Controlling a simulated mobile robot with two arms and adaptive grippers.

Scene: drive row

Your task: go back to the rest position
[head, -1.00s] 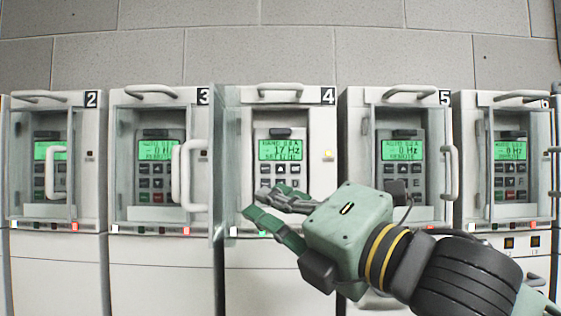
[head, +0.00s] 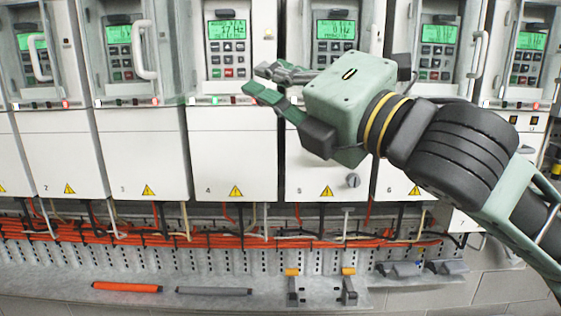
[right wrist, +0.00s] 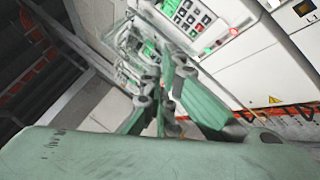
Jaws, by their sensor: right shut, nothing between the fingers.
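My right gripper (head: 256,80) reaches in from the right in the head view. Its green fingers are shut with nothing between them. Its tips point left, in front of the right side of drive 4 (head: 234,150), and its body covers part of drive 5 (head: 300,185). It touches nothing that I can make out. In the right wrist view the closed fingers (right wrist: 167,80) point up the picture, with blurred cabinets and a keypad beyond. Drive 4's green display (head: 227,29) reads about 17 Hz. My left gripper is not in view.
Neighbouring drives, such as drive 3 (head: 142,150), line the wall, with door handles (head: 146,50) sticking out. Below run orange cables (head: 130,230). An orange tool (head: 127,287) and a grey tool (head: 214,291) lie at the bottom.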

